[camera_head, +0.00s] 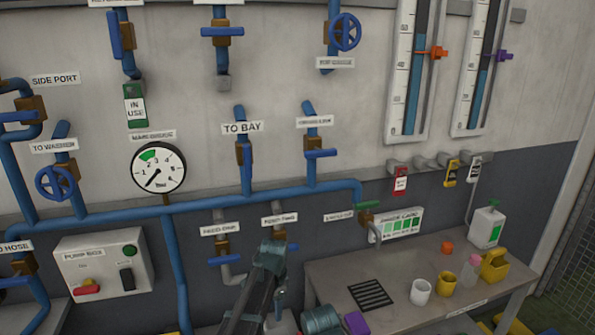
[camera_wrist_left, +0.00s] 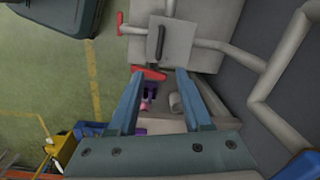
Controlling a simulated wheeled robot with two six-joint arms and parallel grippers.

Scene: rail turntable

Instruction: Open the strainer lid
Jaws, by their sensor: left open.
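I cannot clearly identify the strainer lid in either view. My left gripper (camera_head: 270,252) is in front of the pipe wall, just left of the workbench, in the head view. In the left wrist view my left gripper (camera_wrist_left: 158,78) is open, with its two blue fingers apart and nothing visibly held. A pale grey block with a dark bar handle (camera_wrist_left: 160,43) lies beyond the fingertips, apart from them. A red lever (camera_wrist_left: 148,75) shows between the fingertips; I cannot tell whether they touch it. My right gripper is in neither view.
Blue pipes (camera_head: 262,192) with several valves, a pressure gauge (camera_head: 158,168) and a pump box (camera_head: 103,265) line the wall. The workbench (camera_head: 330,285) carries a black grate (camera_head: 370,295), cups and a yellow caddy (camera_head: 494,265). Grey pipes (camera_wrist_left: 245,58) run right of the gripper.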

